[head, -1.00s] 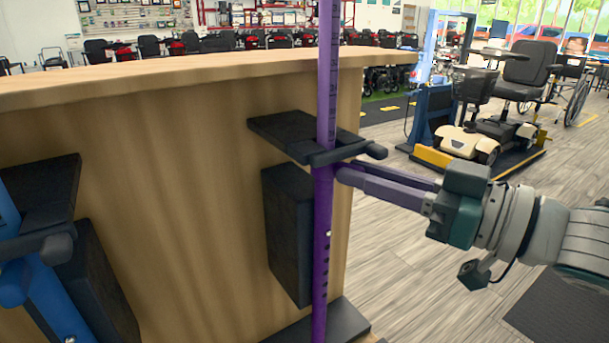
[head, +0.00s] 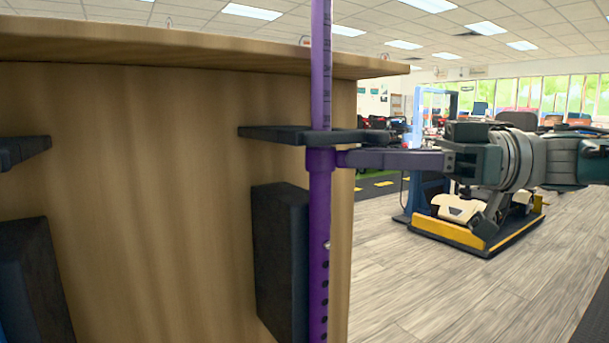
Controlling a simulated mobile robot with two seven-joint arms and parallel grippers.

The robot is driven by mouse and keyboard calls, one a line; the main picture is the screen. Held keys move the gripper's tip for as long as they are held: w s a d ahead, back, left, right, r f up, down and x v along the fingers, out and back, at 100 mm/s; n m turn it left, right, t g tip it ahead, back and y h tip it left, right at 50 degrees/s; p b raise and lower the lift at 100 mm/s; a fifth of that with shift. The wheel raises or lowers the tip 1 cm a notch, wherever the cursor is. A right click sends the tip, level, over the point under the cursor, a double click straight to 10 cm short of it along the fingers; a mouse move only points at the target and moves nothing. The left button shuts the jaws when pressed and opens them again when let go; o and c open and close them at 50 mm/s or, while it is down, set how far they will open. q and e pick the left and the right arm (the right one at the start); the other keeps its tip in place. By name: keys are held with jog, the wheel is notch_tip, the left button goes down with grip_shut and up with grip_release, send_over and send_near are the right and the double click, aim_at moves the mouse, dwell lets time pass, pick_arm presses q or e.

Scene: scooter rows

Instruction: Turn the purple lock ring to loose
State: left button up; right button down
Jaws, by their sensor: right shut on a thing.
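A purple pole (head: 319,230) stands upright against the wooden panel, passing by a dark bracket. The purple lock ring (head: 319,161) is a wider collar on the pole just below that bracket. My right gripper (head: 342,158) comes in level from the right, its fingers shut on the lock ring at its right side. The fingers partly hide what they grip, and I cannot tell from the ring how far it is turned. My left gripper is not in view.
The dark bracket (head: 290,134) juts from the wooden panel (head: 160,190) just above my right gripper. A dark block (head: 280,260) sits behind the pole. Floor at right is open.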

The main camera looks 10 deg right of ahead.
dwell(0.3)
jog(key=c, duration=0.8)
grip_release()
jog(key=shift+a, duration=0.1)
jog(key=v, duration=1)
jog(key=shift+b, duration=0.35)
